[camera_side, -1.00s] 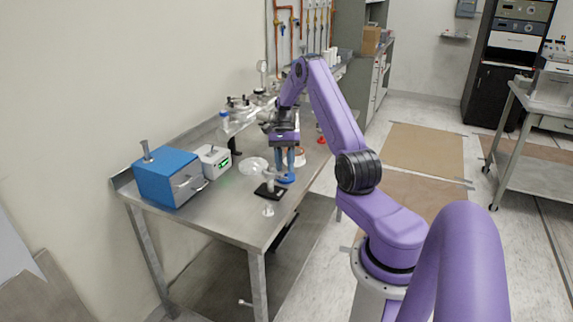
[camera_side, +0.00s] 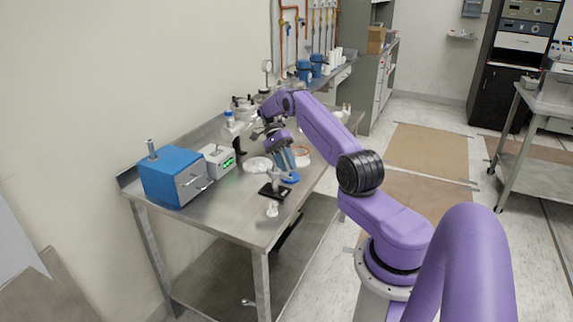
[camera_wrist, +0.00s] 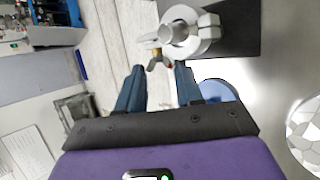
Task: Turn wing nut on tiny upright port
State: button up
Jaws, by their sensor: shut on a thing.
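The small upright port (camera_side: 275,178) stands on a black base plate (camera_side: 270,192) near the front of the steel table. In the wrist view, the port's silver clamp (camera_wrist: 190,30) is at the top, with a brass-and-grey wing nut (camera_wrist: 158,61) on its left side. The wing nut is too small to make out there.
A blue disc (camera_side: 290,178) lies beside the port, and a pale round plate (camera_side: 258,163) lies to its left. A blue box (camera_side: 170,178) and a white device with green lights (camera_side: 217,160) stand at the left. A small white piece (camera_side: 272,210) is near the front edge.

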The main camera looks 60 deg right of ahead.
jog(key=shift+f, duration=0.1)
jog(key=o, duration=1.1)
jog(key=shift+c, duration=0.2)
jog(key=shift+s+r+t, duration=0.1)
jog(key=shift+r+t, duration=0.1)
jog(key=shift+t, duration=0.1)
